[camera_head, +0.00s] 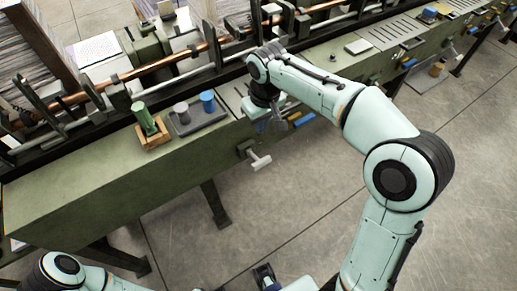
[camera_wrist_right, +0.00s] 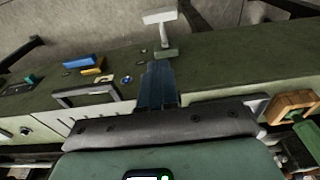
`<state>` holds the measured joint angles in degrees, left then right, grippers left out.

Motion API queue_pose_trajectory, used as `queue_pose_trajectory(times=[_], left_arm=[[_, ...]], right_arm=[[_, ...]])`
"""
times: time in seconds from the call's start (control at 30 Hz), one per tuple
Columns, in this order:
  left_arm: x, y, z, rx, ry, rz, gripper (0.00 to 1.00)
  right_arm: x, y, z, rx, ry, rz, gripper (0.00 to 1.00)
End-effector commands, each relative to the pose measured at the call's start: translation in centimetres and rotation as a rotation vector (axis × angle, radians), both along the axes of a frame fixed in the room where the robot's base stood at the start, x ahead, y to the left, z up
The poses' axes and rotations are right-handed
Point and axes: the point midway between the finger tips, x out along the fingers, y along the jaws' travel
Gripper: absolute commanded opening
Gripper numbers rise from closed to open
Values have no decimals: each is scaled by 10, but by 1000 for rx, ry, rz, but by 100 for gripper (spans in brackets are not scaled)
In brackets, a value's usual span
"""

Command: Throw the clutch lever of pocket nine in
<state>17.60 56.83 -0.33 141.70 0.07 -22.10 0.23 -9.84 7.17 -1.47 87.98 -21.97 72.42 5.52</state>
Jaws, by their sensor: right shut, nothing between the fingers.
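A pale T-handled lever (camera_head: 258,161) sticks out from the front of the green machine bed, below and left of my right gripper. It shows at the top of the right wrist view (camera_wrist_right: 161,17), beyond the fingertips and apart from them. No pocket number can be read on it. My right gripper (camera_head: 277,116) is over the bed's front edge, partly hidden by its own wrist. In the right wrist view its dark blue fingers (camera_wrist_right: 157,84) are shut together and empty.
A blue block (camera_wrist_right: 83,61) and yellow block (camera_wrist_right: 92,71) are near the bed edge. Copper and steel rods run behind. Floor in front is open.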

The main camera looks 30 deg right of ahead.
Motion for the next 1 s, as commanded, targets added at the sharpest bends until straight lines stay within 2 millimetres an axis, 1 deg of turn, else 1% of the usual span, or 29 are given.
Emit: queue_pose_trajectory(times=[0.23, 0.37, 0.47, 0.7, 0.87, 1.0], left_arm=[[0, 0, 0, 0, 0, 0, 62], [-1, 0, -2, 0, 1, 0, 62], [-1, 0, -4, 1, 2, 0, 62], [-4, 0, -12, 0, 5, 1, 62], [-5, 0, -16, 0, 6, 0, 62], [-6, 0, -19, 0, 7, 0, 62]], right_arm=[[0, 0, -1, 0, 0, 0, 0], [1, 0, -9, 0, 1, 0, 0], [2, 0, -23, 1, 3, 0, 0], [7, 1, -74, 1, 5, 0, 0], [10, 1, -106, 1, 5, 0, 0], [0, 0, -124, 1, 3, 1, 0]])
